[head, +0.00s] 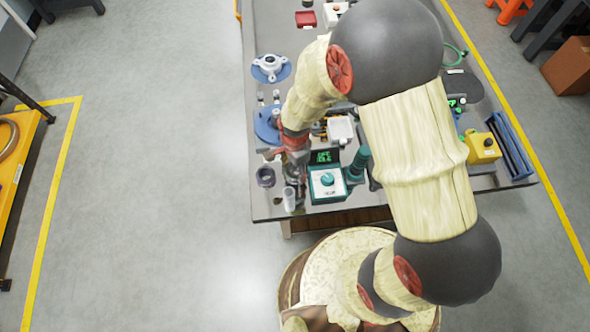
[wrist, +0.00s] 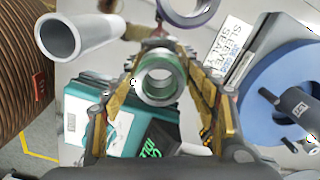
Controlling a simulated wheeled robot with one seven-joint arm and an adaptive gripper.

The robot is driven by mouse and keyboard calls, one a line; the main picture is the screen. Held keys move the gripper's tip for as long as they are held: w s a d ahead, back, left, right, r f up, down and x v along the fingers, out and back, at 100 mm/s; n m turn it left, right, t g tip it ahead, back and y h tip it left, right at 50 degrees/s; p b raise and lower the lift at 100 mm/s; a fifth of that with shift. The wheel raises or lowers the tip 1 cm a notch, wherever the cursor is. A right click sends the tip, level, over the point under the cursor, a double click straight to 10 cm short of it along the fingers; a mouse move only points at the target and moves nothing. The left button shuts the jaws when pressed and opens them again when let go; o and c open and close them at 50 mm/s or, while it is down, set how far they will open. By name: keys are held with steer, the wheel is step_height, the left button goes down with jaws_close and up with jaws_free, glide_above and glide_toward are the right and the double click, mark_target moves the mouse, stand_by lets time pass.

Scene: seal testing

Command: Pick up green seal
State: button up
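The green seal (wrist: 160,72) is a short green ring with a pale, hollow round piece in its middle, seen end-on in the wrist view. It sits between the two gold-brown fingers of my gripper (wrist: 162,62). The fingers come very near its left and right sides; I cannot tell whether they touch it or whether it is lifted. In the head view my gripper (head: 294,172) points down over the table's near left part, and the seal is hidden there.
A pale tube (wrist: 75,38) stands close left of my gripper, and a grey ring (wrist: 190,20) is just beyond. A teal-and-white meter (head: 327,184) stands to the right on the table (head: 320,212). Blue round bases (head: 266,126) are behind. Floor left of the table is clear.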

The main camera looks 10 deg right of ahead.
steer(key=c, duration=1)
steer(key=shift+c, duration=0.7)
